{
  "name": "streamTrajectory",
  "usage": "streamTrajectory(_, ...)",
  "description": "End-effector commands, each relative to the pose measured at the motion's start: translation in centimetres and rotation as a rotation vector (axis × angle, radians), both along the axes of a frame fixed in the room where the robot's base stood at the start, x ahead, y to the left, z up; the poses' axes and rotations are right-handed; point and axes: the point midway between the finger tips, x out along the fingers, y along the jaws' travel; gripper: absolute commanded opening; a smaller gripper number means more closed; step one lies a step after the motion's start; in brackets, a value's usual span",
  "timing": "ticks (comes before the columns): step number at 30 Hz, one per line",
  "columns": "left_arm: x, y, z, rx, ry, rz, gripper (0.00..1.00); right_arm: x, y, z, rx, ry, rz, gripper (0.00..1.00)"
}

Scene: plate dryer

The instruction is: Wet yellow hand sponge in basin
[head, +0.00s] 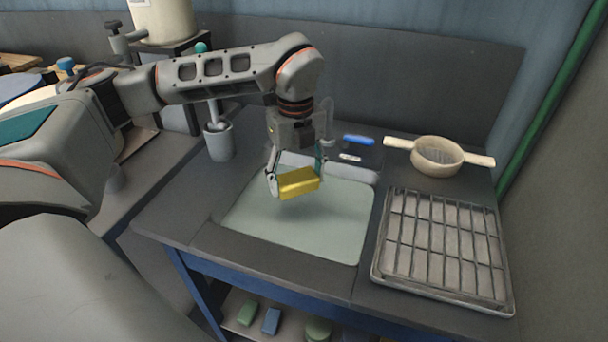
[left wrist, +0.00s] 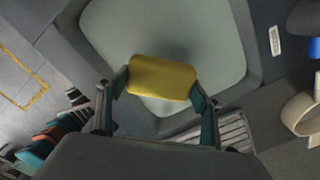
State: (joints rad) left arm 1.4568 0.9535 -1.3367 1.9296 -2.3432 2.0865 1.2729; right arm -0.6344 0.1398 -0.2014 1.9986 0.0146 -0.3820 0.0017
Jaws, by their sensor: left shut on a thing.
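A yellow hand sponge (head: 299,182) is held between the fingers of my left gripper (head: 297,180), which points down. The sponge hangs over the basin (head: 320,225), a pale rectangular sink set into the dark counter, and looks apart from its bottom. In the left wrist view the sponge (left wrist: 162,78) sits between the two fingertips, with the basin (left wrist: 195,30) beneath it. Whether there is water in the basin I cannot tell. My right gripper is not in view.
A wire drying rack (head: 440,248) lies to the right of the basin. A beige two-handled strainer (head: 436,157) stands behind it. A blue brush-like object (head: 358,140) lies behind the basin. A grey cup (head: 219,142) stands at the back left. Small sponges lie on the shelf below.

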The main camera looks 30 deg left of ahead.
Motion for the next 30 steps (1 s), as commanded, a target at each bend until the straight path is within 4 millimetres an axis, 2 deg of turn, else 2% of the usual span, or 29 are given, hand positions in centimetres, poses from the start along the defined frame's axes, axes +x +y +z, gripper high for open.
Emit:
streamTrajectory(13,0.0,0.0,-3.8,0.0,0.006,-0.001,0.51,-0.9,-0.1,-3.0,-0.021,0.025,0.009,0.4)
streamTrajectory(21,-0.1,0.0,-5.9,0.0,0.004,-0.001,0.51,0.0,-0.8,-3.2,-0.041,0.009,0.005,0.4)
streamTrajectory(30,-0.1,0.0,-8.5,0.001,0.003,-0.001,0.51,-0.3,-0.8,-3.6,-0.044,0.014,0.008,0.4)
